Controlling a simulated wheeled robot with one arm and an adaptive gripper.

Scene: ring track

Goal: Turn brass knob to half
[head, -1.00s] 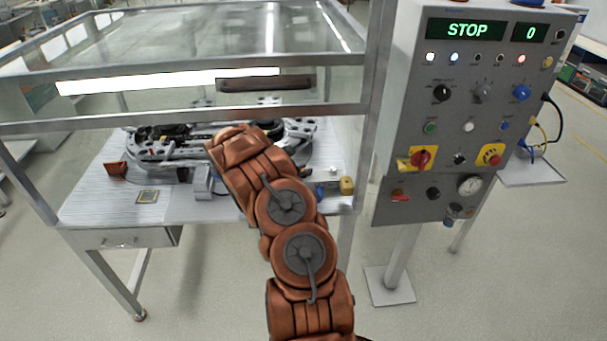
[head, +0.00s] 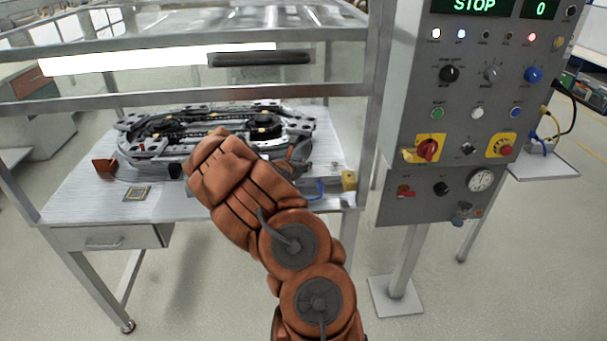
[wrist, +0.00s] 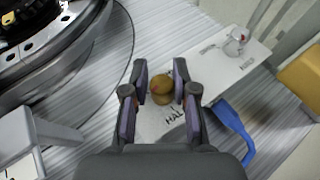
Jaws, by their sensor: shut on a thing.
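The brass knob (wrist: 161,88) is a round, tan-brown knob with a small reddish mark, on a white plate (wrist: 205,75) with dark lettering in the wrist view. Part of a label reading like "HAL" shows just below the knob. My gripper (wrist: 160,80) has its dark fingers on both sides of the knob and is shut on it. The knob's exact pointing direction is hard to tell. In the head view my orange-brown arm hides the gripper and the knob.
A metal lever (wrist: 236,42) stands on the plate's far end, with a yellow block (wrist: 302,75) to the right. A blue cable (wrist: 235,125) runs beside the plate. The ring track (head: 215,125) lies behind, under the cage's metal rails (head: 180,102). A control panel (head: 470,110) reads STOP and 0.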

